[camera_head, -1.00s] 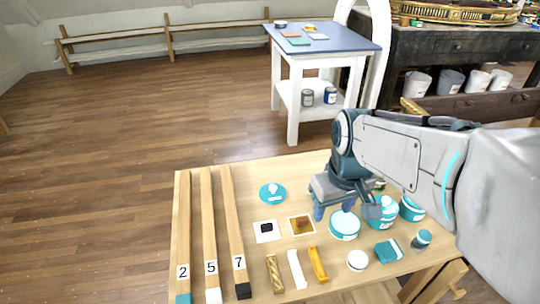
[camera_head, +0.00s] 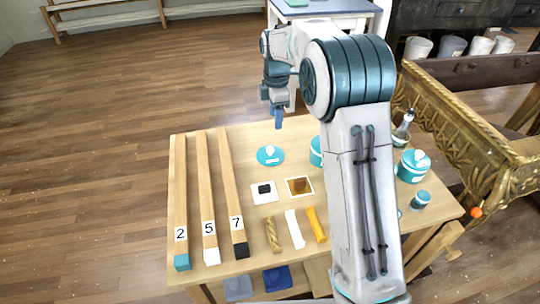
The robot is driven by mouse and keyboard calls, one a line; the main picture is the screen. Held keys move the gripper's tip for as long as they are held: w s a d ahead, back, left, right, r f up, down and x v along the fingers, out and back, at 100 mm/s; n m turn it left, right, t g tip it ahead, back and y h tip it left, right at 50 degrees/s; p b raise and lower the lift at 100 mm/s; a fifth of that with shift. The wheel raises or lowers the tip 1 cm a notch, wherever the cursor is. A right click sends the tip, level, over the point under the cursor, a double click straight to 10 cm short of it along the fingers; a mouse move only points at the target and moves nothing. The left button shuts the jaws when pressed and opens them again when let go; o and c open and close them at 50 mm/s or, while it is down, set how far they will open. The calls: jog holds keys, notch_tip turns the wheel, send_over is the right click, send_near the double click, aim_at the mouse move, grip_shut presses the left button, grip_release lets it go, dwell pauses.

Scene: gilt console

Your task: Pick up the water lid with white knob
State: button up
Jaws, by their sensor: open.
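The water lid (camera_head: 262,160) is a flat teal disc with a white knob and a small white label. It lies on the wooden table, right of the long sticks. My gripper (camera_head: 278,123) points down above the table's far part, just beyond and slightly right of the lid. It is open and apart from the lid. The fingers overlap in this view, so the gap between them is hard to see.
Three numbered wooden sticks (camera_head: 203,190) lie at the left. Two square cards (camera_head: 264,191), several short bars (camera_head: 294,229) and teal pots (camera_head: 412,166) share the table. A gilt carved console (camera_head: 455,125) stands at right. My arm hides the table's middle right.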

jog(key=b, duration=0.1)
send_over(270, 149)
jog(key=d, duration=0.1)
jog(key=f, duration=0.8)
jog(key=shift+d+f, duration=0.2)
jog(key=shift+f, duration=0.15)
jog(key=f, duration=0.2)
jog(key=a+f+b, duration=0.1)
jog(key=f, duration=0.1)
jog(key=shift+w+a+f, duration=0.1)
jog(key=shift+a+f, duration=0.1)
jog(key=shift+f, duration=0.5)
jog(key=c, duration=1.1)
